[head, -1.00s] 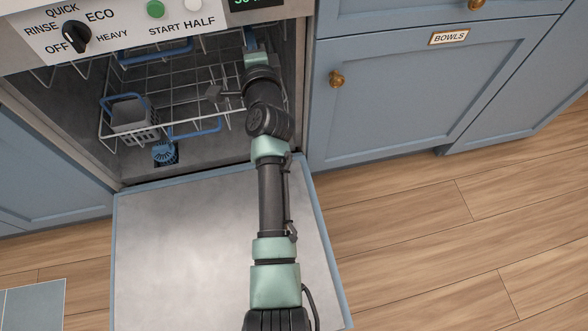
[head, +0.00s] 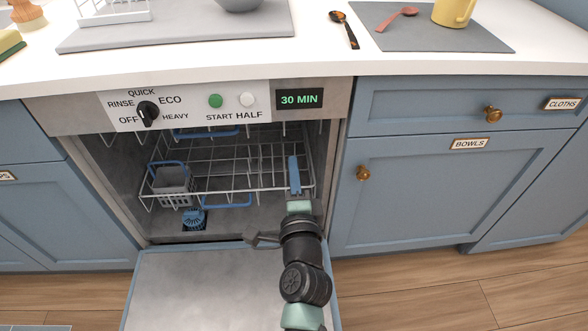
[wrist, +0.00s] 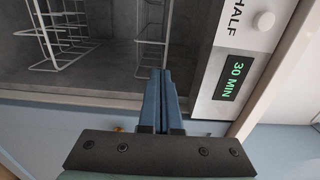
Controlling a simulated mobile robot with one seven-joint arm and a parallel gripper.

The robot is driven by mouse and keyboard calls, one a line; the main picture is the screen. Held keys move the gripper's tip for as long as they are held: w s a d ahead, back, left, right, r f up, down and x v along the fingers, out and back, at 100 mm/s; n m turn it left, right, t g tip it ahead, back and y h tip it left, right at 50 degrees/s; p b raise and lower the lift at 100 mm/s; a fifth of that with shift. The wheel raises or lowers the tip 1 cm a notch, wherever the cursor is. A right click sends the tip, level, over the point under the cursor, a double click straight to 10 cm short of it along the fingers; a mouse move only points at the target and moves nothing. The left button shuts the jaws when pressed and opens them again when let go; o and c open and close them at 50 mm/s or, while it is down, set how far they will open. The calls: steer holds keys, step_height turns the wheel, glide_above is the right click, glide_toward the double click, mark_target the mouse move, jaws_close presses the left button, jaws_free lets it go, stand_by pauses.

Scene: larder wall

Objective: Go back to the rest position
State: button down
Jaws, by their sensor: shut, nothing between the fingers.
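My gripper (head: 294,176) has blue fingers, shut together with nothing between them. In the head view it is in front of the right side of the open dishwasher, in line with the lower rack (head: 230,187). The gripper also shows in the wrist view (wrist: 160,92), pointing toward the dishwasher opening. The dishwasher door (head: 205,290) is folded down, and my arm is over its right part. Whether the fingertips touch the rack cannot be told.
The rack holds a grey cutlery basket (head: 172,186). The control panel with a dial (head: 148,113) and a lit display (head: 299,99) is above the opening. The counter (head: 320,52) overhangs it, with a yellow mug (head: 453,12) at the right. Floor at the right is clear.

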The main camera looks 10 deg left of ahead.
steer(key=shift+s+d, duration=0.1)
steer(key=shift+s, duration=0.3)
steer(key=r+n+t, duration=0.1)
steer(key=r+n, duration=0.1)
steer(key=r, duration=0.4)
steer(key=r+n, duration=0.2)
steer(key=r, duration=0.4)
steer(key=d+r+n+t, duration=0.1)
steer(key=r+n, duration=0.1)
steer(key=r, duration=0.4)
steer(key=shift+w+r+t+y, duration=0.1)
steer(key=shift+w+t+y, duration=0.2)
steer(key=shift+y, duration=0.1)
steer(key=s+d+r+n+t+h, duration=0.25)
steer(key=s+r, duration=0.35)
steer(key=r, duration=0.5)
steer(key=s+d+r+n+t+h, duration=0.25)
steer(key=s+r, duration=0.35)
steer(key=r, duration=0.4)
steer(key=s+d+r+n+t+h, duration=0.1)
steer(key=s+d+r+n+t, duration=0.25)
steer(key=s+r, duration=0.55)
steer(key=w+r+p, duration=0.1)
steer(key=r+p, duration=1.6)
steer(key=w+r+g+p, duration=0.1)
steer(key=w+r+p, duration=0.1)
steer(key=r+p, duration=1.5)
steer(key=shift+w+a+r+p, duration=0.25)
steer(key=shift+a+r+p, duration=0.1)
steer(key=shift+r, duration=0.3)
